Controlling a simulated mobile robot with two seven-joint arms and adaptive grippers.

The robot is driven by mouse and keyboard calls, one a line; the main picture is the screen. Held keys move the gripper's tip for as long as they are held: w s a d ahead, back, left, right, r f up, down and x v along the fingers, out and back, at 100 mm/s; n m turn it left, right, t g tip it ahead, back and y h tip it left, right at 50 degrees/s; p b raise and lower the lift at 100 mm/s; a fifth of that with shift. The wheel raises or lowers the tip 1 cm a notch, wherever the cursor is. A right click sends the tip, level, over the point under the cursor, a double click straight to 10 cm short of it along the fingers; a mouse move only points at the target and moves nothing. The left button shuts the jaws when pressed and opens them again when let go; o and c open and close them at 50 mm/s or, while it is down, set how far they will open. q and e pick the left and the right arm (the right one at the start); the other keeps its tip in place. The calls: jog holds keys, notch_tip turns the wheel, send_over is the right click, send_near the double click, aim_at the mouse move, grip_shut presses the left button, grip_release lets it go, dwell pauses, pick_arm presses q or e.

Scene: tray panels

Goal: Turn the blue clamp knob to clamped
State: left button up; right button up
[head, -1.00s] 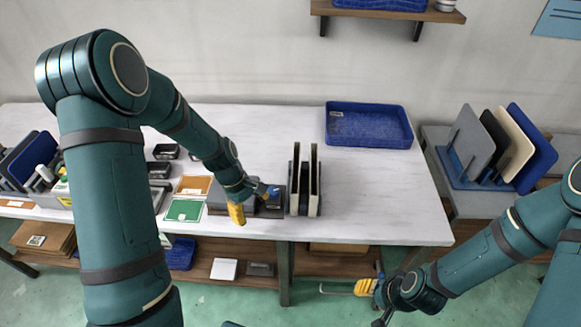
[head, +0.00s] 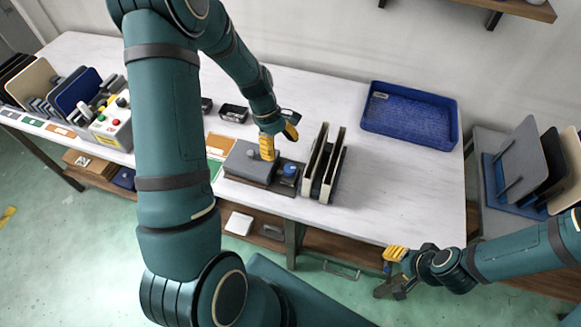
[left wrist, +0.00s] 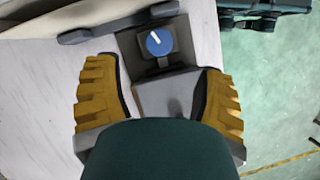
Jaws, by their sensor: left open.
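The blue clamp knob (head: 290,170) sits on a dark base at the right end of a grey block fixture (head: 249,160) on the white table. In the left wrist view the knob (left wrist: 159,44) is round with a white pointer line, tilted toward the upper left. My left gripper (head: 278,141) is open above the fixture, close to the knob. In the left wrist view its yellow fingers (left wrist: 160,72) are spread wide, with the knob ahead of them and nothing held. My right gripper (head: 394,270) hangs near the table's front edge; its jaw state is unclear.
Upright panels in a rack (head: 325,165) stand just right of the knob. A blue tray (head: 410,117) lies at the back right. A control box with buttons (head: 113,125) is at the left. Table between rack and right edge is clear.

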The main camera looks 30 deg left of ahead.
aim_at(290, 168)
pick_arm(q)
jog(key=x, duration=0.8)
jog(key=shift+f+b, duration=0.15)
jog(key=shift+b, duration=0.25)
jog(key=c, duration=1.2)
